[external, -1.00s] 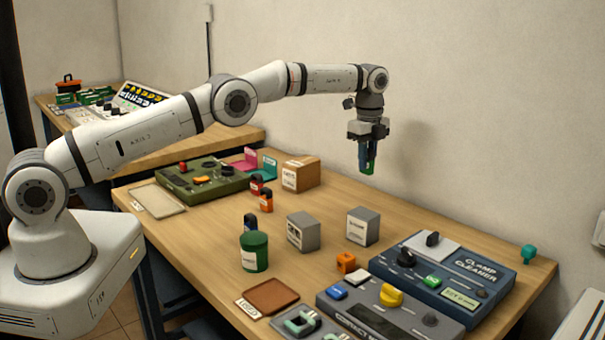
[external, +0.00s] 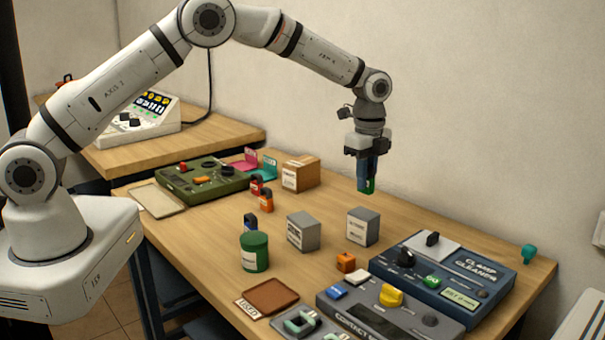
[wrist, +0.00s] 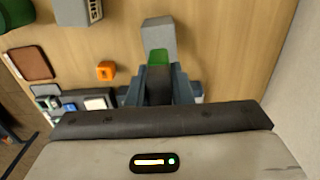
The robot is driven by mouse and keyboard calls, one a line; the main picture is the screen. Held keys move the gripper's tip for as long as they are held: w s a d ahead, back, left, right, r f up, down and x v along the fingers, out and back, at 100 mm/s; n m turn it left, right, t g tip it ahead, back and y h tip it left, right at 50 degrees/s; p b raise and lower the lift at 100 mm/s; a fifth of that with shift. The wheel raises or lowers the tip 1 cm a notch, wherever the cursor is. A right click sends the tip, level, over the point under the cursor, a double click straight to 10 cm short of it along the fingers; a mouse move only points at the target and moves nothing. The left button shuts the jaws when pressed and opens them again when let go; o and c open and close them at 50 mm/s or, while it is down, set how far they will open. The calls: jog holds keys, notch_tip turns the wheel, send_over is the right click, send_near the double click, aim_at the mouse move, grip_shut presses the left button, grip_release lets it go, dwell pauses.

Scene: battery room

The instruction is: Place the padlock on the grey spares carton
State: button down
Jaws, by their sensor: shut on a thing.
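My gripper (external: 367,187) points down and is shut on a green padlock (external: 370,186), held in the air above the back of the table. The padlock also shows between the fingers in the wrist view (wrist: 158,57); its upper part is hidden by them. A grey carton with a white label (external: 363,227) stands below the gripper; in the wrist view (wrist: 159,36) it lies just beyond the padlock. A second grey carton (external: 303,232) stands to its left, also in the wrist view (wrist: 85,12). The labels are too small to read, so I cannot tell which is for spares.
A blue clamp cleaner unit (external: 465,275) stands right of the cartons. An orange block (external: 346,262), a green tin (external: 254,252), a brown tray (external: 272,293) and red, orange and blue padlocks stand nearby. A brown carton (external: 300,173) is behind. The wall is close behind the gripper.

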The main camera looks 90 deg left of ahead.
aim_at(365, 193)
jog(key=shift+f+p, duration=0.55)
jog(key=shift+f, duration=1.95)
jog(key=shift+f, duration=0.15)
jog(key=c, duration=1.3)
grip_release()
notch_tip(365, 193, up, 12)
jog(key=shift+r+b, duration=0.25)
jog(key=shift+b, duration=0.85)
